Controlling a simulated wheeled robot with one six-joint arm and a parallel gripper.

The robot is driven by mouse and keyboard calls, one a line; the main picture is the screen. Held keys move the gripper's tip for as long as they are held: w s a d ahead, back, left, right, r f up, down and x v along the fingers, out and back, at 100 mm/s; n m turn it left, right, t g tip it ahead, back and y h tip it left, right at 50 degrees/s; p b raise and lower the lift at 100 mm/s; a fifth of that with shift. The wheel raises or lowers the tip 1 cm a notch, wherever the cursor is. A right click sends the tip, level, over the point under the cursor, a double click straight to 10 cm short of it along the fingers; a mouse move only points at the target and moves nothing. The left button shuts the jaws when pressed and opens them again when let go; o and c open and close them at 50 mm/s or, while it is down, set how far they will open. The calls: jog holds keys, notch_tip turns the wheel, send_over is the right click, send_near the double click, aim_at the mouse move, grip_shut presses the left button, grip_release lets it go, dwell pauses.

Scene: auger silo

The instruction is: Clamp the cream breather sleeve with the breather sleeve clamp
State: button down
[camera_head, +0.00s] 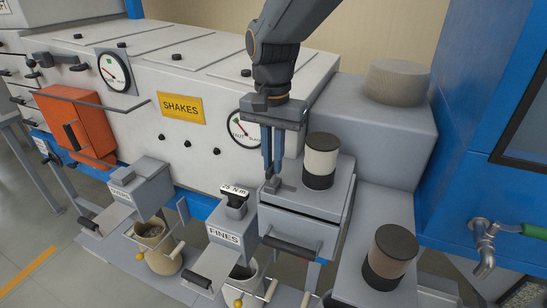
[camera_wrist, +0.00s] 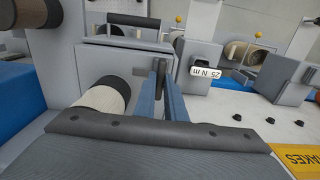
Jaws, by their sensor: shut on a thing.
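My gripper (camera_head: 273,172) points down just left of the sleeve. Its blue fingers (camera_wrist: 166,95) are shut on a small dark grey upright piece, which looks like the lever of the breather sleeve clamp (camera_head: 283,184). The fingers hide part of that piece, and I cannot tell whether the clamp presses on the sleeve.
A wide tan cylinder (camera_head: 398,83) sits behind. A "25 N m" block (camera_head: 235,197) and the FINES box (camera_head: 225,236) stand to the left. A blue cabinet (camera_head: 470,150) bounds the right.

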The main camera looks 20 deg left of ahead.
dwell(0.3)
jog(key=c, duration=1.8)
grip_release()
notch_tip(320, 180, up, 8)
jog(key=b, duration=0.2)
jog(key=shift+f+b, duration=0.1)
jog(key=shift+b, duration=0.25)
jog(key=shift+d, duration=0.1)
